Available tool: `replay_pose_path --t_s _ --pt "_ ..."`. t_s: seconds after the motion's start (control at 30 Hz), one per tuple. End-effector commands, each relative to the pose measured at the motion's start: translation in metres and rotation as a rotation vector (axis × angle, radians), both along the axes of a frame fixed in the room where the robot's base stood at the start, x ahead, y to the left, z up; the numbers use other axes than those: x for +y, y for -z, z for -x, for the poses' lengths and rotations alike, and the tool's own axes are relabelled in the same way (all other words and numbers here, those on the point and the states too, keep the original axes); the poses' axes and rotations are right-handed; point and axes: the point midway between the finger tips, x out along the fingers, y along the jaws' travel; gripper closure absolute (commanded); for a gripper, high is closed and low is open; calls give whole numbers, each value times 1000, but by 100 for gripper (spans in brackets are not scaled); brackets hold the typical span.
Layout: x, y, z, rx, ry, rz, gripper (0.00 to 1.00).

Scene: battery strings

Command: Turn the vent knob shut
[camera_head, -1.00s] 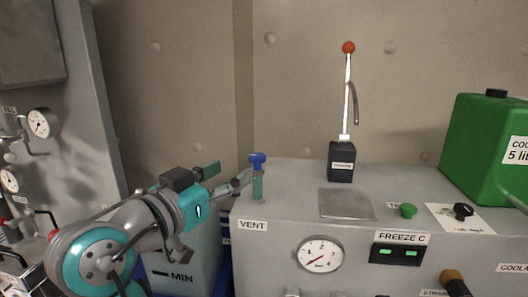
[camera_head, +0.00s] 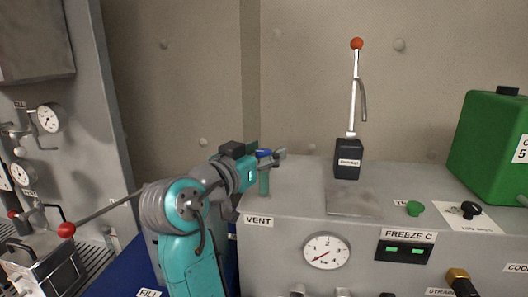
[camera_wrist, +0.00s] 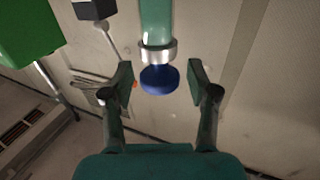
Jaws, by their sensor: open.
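The vent knob (camera_wrist: 160,79) is blue and sits on a metal collar at the end of a green stem. In the wrist view it lies between the two open fingers of my gripper (camera_wrist: 160,78), with gaps on both sides. In the head view the blue knob (camera_head: 264,153) is partly hidden by my gripper (camera_head: 272,156), which is level with it. The green stem (camera_head: 264,183) stands upright on the grey cabinet's left end, above the VENT label (camera_head: 258,220).
A black box with a red-tipped lever (camera_head: 348,160) stands on the cabinet (camera_head: 300,180) to the right. A green container (camera_head: 490,150) is at far right. A gauge (camera_head: 326,250) and FREEZE C panel (camera_head: 404,252) are on the front. A red-ended rod (camera_head: 66,230) is at left.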

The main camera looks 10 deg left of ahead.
Motion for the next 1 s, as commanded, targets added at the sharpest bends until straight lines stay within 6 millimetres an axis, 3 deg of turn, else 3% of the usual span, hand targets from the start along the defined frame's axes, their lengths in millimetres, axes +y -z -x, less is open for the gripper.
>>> replay_pose_path --t_s 0.03,0.27,0.67,1.0 --pt "0 0 0 0 0 0 41" --pt "0 0 0 0 0 0 98" --pt "-1 1 0 1 -66 -1 99" --pt "-2 0 0 -1 -291 -2 99"
